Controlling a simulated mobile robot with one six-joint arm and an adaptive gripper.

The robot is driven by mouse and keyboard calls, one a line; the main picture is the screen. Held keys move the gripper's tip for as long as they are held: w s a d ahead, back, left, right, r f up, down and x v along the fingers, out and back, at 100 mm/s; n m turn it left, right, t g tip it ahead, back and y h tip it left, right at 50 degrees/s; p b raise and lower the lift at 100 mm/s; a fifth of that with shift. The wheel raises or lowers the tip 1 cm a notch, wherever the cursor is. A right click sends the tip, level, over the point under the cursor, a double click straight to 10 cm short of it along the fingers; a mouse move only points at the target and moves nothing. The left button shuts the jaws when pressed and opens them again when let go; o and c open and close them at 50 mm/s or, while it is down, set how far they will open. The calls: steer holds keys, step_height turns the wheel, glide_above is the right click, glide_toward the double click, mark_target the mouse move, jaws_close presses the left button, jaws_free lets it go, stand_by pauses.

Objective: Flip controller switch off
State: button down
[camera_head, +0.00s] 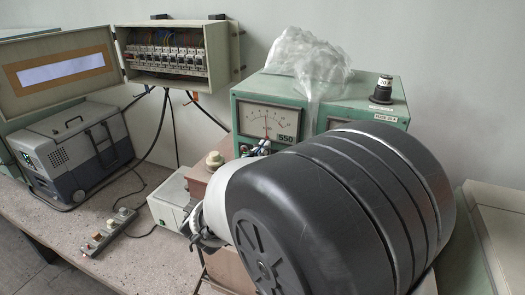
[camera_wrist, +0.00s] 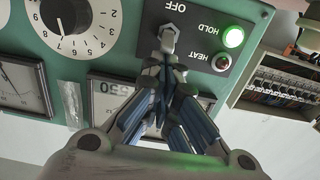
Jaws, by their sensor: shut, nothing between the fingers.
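The controller is a green box (camera_head: 240,92) with an analog meter and a 550 display. My arm hides part of its front in the head view. In the wrist view its panel appears rotated, with a black plate marked OFF, HOLD and HEAT. The small grey switch lever (camera_wrist: 168,35) is on this plate, near the OFF mark. A green lamp (camera_wrist: 233,37) glows beside HOLD; a small reddish lamp (camera_wrist: 222,63) beside HEAT looks dark. My gripper (camera_wrist: 166,60) is shut and empty, its tips at or right beside the lever; I cannot tell whether they touch.
A crumpled plastic bag (camera_head: 310,60) and a dark knob (camera_head: 382,88) are on top of the controller. An open breaker box (camera_head: 180,22), a grey case (camera_head: 70,150) and a power strip (camera_head: 108,232) are left of my arm.

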steer(key=shift+f+b, duration=0.25)
steer(key=shift+b, duration=0.5)
steer(key=shift+s+a+f+t+h+b, duration=0.1)
steer(key=shift+s+f+t+h+b, duration=0.2)
steer(key=shift+t+b, duration=1.1)
steer(key=f+b, duration=0.1)
steer(key=b, duration=0.7)
steer(key=shift+s+f+t+h, duration=0.25)
steer(key=shift+f+t+h, duration=0.1)
steer(key=shift+t+h, duration=0.05)
steer(key=t+b, duration=0.1)
steer(key=b, duration=0.2)
steer(key=shift+s+a+f, duration=0.1)
steer(key=shift+f, duration=0.1)
steer(key=shift+r, duration=0.55)
steer(key=shift+f, duration=0.1)
